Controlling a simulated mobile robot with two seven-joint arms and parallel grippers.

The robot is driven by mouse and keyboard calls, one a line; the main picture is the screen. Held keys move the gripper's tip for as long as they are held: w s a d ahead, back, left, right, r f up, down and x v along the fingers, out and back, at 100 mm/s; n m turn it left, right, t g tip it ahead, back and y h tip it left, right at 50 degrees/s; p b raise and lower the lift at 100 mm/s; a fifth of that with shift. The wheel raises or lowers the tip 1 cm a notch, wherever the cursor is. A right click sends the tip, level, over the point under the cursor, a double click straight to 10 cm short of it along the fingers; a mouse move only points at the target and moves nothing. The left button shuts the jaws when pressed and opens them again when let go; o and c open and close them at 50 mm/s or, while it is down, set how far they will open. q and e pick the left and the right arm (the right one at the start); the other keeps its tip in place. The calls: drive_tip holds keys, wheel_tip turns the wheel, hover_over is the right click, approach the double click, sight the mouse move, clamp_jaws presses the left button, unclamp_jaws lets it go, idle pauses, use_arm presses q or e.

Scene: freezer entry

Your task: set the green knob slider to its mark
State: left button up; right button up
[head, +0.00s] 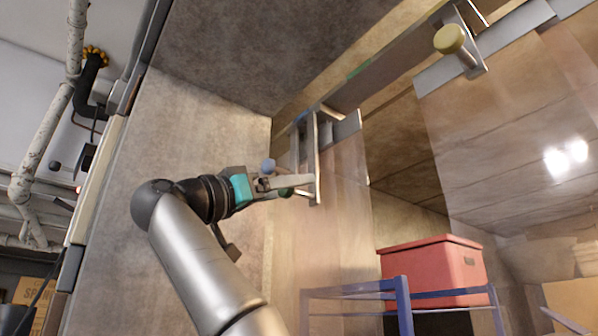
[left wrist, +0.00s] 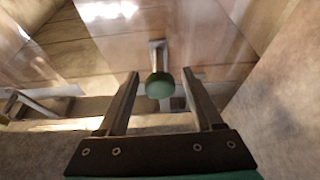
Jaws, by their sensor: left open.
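The green knob (left wrist: 160,85) sits on a short metal stem in front of a clear panel. In the left wrist view it lies between the two spread fingers of my left gripper (left wrist: 159,76), with a gap on each side. In the head view my left gripper (head: 303,187) is at the slider bracket (head: 314,160), and the green knob (head: 286,192) is partly hidden by its fingers. A small green strip (head: 358,68) shows on the rail above, up and right of the knob. My right gripper is not in view.
A blue knob (head: 268,166) is close beside my left gripper. A yellow knob (head: 450,39) is on another bracket at upper right. Clear strip panels (head: 500,120) hang at the right. A red box (head: 432,272) sits on a blue-framed rack (head: 404,290) beyond.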

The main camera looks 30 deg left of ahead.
use_arm(q)
drive_tip(key=shift+p+x, duration=0.45)
drive_tip(key=shift+x, duration=0.75)
clamp_jaws()
idle(0.6)
